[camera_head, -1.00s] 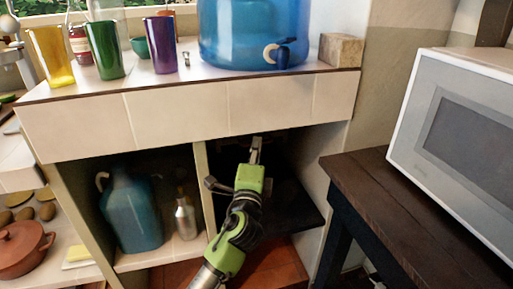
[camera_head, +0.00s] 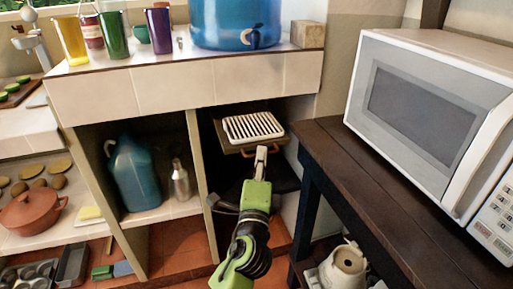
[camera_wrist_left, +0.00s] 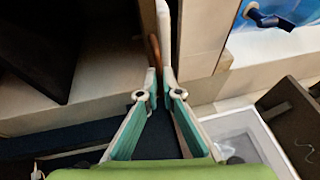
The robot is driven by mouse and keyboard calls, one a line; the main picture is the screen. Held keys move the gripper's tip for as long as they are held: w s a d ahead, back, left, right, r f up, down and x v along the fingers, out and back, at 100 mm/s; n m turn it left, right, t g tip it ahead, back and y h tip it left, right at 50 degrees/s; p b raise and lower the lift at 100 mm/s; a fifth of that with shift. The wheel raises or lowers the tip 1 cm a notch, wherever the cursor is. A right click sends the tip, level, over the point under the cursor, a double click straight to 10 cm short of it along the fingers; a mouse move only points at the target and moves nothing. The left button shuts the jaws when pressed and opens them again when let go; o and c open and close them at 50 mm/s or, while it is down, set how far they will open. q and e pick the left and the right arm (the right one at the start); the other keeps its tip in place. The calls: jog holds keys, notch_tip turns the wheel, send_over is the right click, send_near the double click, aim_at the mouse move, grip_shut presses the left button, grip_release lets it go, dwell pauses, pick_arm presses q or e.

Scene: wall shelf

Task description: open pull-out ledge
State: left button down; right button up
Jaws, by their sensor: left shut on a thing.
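The pull-out ledge (camera_head: 236,147) sticks out of the right-hand bay under the tiled counter, with a white slatted rack (camera_head: 253,126) lying on it. A thin copper-coloured handle (camera_head: 276,151) shows at its front edge. My left gripper (camera_head: 262,153) is at this front edge, shut on the handle. In the left wrist view, the fingertips (camera_wrist_left: 160,78) are close together beside a copper-coloured strip of the handle (camera_wrist_left: 154,48). The fingers hide part of the handle. My right gripper is in neither view.
A dark wooden table (camera_head: 345,160) with a white microwave (camera_head: 425,115) stands close on the right. A divider post (camera_head: 202,175) and a blue jug (camera_head: 133,175) are left of the bay. The tiled counter front (camera_head: 190,80) overhangs it.

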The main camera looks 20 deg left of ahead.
pick_arm(q)
jog(key=s, duration=0.1)
jog(key=d, duration=0.1)
jog(key=s+d, duration=0.1)
jog(key=shift+s+f, duration=0.25)
jog(key=shift+s, duration=0.1)
jog(key=c, duration=2.2)
grip_release()
jog(key=shift+s+r, duration=0.15)
jog(key=shift+s, duration=0.05)
jog(key=v, duration=1.2)
